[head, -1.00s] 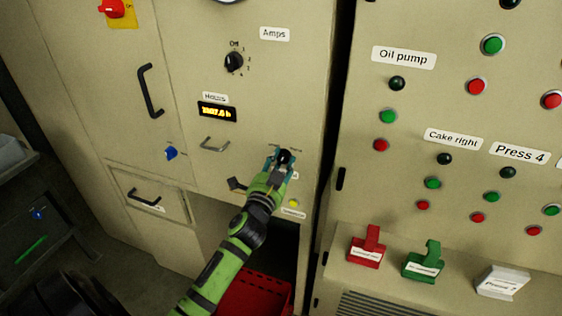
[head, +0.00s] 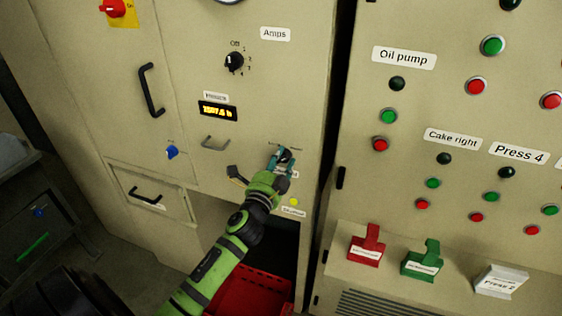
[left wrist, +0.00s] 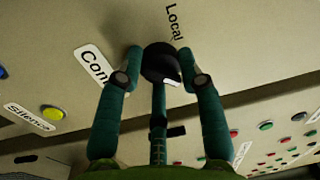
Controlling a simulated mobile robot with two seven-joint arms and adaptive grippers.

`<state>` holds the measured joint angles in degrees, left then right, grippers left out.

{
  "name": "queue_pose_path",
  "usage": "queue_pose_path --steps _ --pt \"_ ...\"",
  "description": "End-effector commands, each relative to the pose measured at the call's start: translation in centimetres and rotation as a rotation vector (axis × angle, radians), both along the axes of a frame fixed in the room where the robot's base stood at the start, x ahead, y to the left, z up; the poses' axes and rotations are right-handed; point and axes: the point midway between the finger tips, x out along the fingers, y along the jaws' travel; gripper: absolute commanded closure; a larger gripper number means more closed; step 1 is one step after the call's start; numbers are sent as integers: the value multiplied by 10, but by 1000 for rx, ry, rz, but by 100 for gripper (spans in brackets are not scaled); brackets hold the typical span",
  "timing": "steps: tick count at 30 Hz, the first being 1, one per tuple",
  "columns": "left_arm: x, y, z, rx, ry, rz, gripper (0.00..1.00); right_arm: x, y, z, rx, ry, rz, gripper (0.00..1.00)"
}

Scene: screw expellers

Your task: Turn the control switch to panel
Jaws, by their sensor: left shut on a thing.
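The control switch is a black round knob (left wrist: 160,62) with a white mark on its edge, on the beige cabinet front. In the left wrist view, a "Local" label stands above it and a partly hidden label starting "Con" (left wrist: 93,65) is to its left. No "panel" marking is readable. My left gripper (head: 281,156) is at the knob, with one teal finger on each side, shut on it. In the head view the fingers cover most of the knob (head: 285,154). My right gripper is not in view.
An hours display (head: 217,111) and an Amps selector (head: 234,62) sit above left. A yellow button (head: 294,202) lies just below the gripper. The right cabinet carries several buttons and, on its ledge, red (head: 367,246) and green (head: 424,259) labelled blocks. A red crate (head: 250,290) is below.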

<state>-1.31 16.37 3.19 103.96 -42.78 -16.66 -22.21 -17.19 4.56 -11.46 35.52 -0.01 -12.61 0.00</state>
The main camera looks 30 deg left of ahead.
Motion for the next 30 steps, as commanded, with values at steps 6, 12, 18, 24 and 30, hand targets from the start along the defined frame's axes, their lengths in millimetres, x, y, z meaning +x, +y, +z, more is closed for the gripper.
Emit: queue_pose_path --steps 6,12,18,24,30 --pt "0 2 1 5 0 4 95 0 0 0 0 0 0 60" --pt "0 1 1 2 -1 2 39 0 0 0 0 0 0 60" --pt "-1 0 0 0 -1 1 39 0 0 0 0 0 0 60" --pt "-21 -5 -3 -2 2 1 39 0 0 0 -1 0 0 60" --pt "-63 -14 -6 -2 2 3 39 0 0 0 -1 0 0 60"
